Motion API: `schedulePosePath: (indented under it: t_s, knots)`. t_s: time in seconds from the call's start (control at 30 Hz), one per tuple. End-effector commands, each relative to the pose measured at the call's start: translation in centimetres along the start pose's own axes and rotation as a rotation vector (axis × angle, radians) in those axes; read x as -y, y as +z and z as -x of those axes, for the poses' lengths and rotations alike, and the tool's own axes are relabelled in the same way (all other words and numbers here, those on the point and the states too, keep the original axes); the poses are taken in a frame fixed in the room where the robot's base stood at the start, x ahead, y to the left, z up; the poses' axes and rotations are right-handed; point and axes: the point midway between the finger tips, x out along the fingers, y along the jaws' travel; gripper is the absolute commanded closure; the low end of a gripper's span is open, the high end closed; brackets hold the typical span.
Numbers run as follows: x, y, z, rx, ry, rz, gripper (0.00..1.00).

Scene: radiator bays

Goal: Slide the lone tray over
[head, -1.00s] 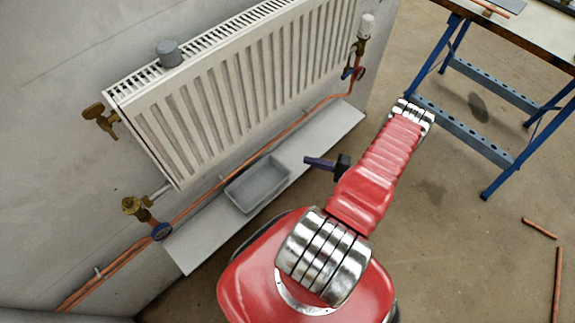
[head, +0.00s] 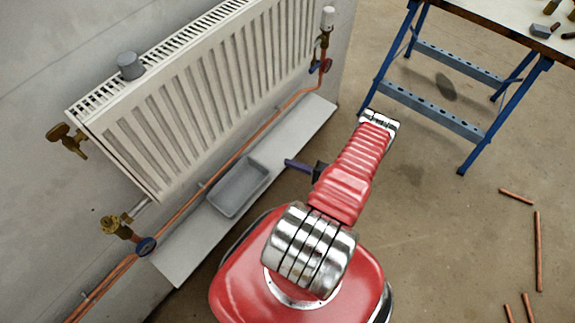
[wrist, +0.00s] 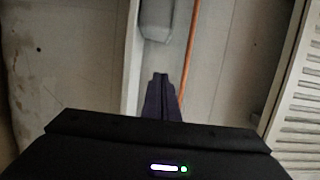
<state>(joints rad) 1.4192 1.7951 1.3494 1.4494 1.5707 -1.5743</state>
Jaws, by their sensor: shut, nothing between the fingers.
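A grey, open, empty-looking tray (head: 240,187) lies on the pale ledge (head: 182,258) under the radiator, near its middle. Part of the tray (wrist: 155,22) shows at the top of the wrist view, ahead of the fingers. My gripper (head: 289,163) is just right of the tray in the head view, apart from it. In the wrist view its dark fingers (wrist: 160,78) are together with nothing between them, pointing toward the tray's side of the ledge.
A white radiator (head: 205,95) hangs above the ledge. A copper pipe (head: 180,213) runs along the wall behind the tray, with valves at both ends. A blue-legged workbench (head: 430,107) and loose copper pipes (head: 538,250) are at right.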

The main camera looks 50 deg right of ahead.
Motion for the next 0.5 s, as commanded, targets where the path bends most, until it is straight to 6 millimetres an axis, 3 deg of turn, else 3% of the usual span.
schedulePosePath:
  t_s: [0.5]
  knots:
    - [0.0, 0.1, -6.6, 0.004, 0.000, 0.000, 1.00]
